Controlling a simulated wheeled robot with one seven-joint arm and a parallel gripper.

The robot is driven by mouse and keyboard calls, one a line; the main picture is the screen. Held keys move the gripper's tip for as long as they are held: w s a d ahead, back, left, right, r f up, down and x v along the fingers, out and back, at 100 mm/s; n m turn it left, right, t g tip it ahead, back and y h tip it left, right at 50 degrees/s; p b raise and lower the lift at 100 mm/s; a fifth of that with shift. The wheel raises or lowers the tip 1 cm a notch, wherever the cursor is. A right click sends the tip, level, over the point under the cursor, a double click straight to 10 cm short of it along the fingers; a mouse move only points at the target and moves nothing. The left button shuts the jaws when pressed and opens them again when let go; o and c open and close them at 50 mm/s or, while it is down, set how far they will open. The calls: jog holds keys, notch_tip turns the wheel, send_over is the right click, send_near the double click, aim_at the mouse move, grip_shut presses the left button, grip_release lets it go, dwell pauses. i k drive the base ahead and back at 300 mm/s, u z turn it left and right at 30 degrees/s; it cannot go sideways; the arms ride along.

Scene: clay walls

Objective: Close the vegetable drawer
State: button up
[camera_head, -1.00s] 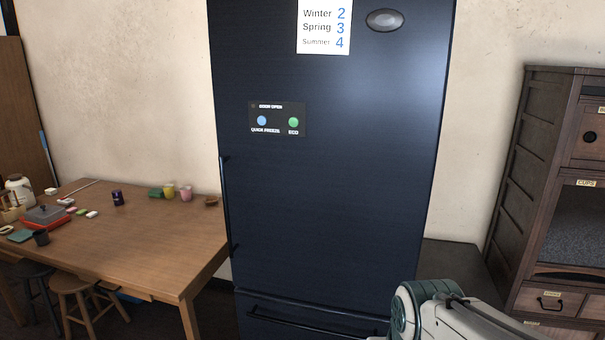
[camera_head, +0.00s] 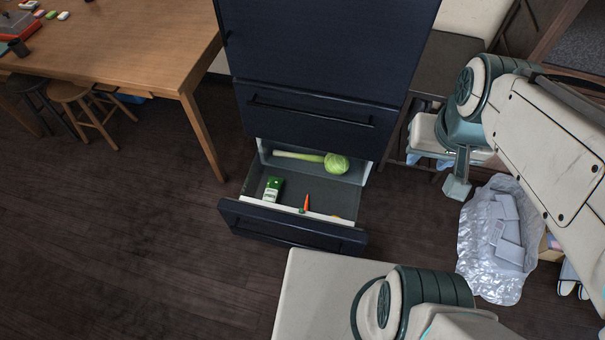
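The vegetable drawer (camera_head: 290,226) is the low dark-fronted drawer of the dark blue fridge (camera_head: 310,92). It is pulled well out toward me. Inside it lie a green and white carton (camera_head: 272,189), a carrot (camera_head: 306,203) and a partly hidden yellow item by the front wall. A green cabbage (camera_head: 336,163) and a long pale green vegetable (camera_head: 298,155) lie at the back. My gripper (camera_head: 457,188) hangs to the right of the drawer, apart from it, pointing down. Its fingers are too unclear to tell open from shut.
A closed drawer (camera_head: 311,116) with a bar handle sits above the open one. A wooden table (camera_head: 130,45) and stools (camera_head: 82,93) stand to the left. A crumpled silvery bag (camera_head: 492,245) lies on the floor to the right. The floor left of the drawer is clear.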

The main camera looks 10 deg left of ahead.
aim_at(274, 224)
jog(key=z, duration=0.25)
jog(key=k, duration=0.7)
jog(key=u, duration=1.1)
jog(key=i, duration=0.5)
jog(key=u, duration=0.1)
jog(key=k, duration=0.45)
jog(key=z, duration=0.85)
jog(key=i, duration=0.7)
jog(key=u, duration=0.75)
